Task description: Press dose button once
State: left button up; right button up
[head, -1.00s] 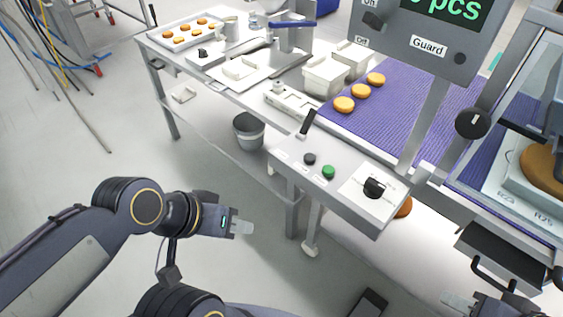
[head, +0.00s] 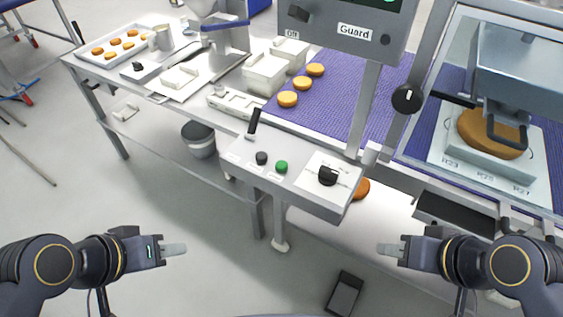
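A sloped grey control panel (head: 312,187) stands in the middle of the head view. It carries a black button (head: 262,158), a green button (head: 281,167), a black rotary knob (head: 327,176) on a white plate and a black lever (head: 254,123). The small labels by the buttons are too small to read, so I cannot tell which is the dose button. My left gripper (head: 174,249) is below and left of the panel, apart from it. My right gripper (head: 390,249) is below and right of it, also apart. Each shows one pale fingertip shape, and neither holds anything visible.
A purple belt (head: 338,85) with several orange rounds runs behind the panel. A display post with a Guard label (head: 355,31) rises above it. A press with a large round (head: 490,135) stands at right. A grey bin (head: 199,140) and a pedal (head: 344,294) are lower down.

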pick_arm(q)
grip_shut()
dwell(1.7)
